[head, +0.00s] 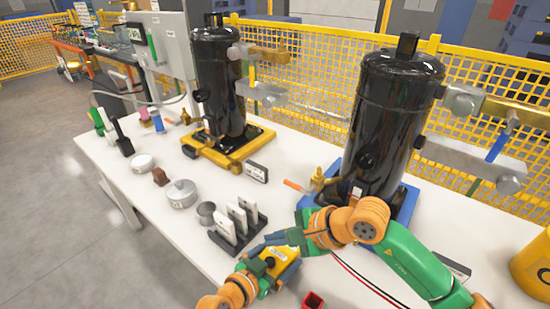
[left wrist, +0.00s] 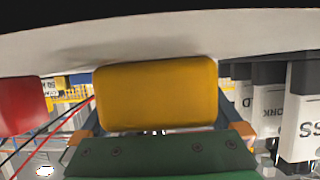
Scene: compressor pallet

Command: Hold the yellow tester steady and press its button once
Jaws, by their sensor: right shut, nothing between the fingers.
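The yellow tester (head: 283,256) is above the front part of the white table in the head view, with a dark round knob or button (head: 269,262) on it. My left gripper (head: 262,270) comes in from the bottom and is shut on the tester. In the left wrist view the yellow tester body (left wrist: 157,93) sits between its two fingers. My right gripper (head: 262,247) is shut and empty, its dark fingers close beside the tester's far side. I cannot tell whether they touch it.
A black rack of white-and-black units (head: 238,222) stands just left of the grippers. A blue-based black compressor (head: 390,120) stands behind my right arm; another (head: 217,85) is farther left. A red part (head: 313,300) and thin cables lie near the front edge.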

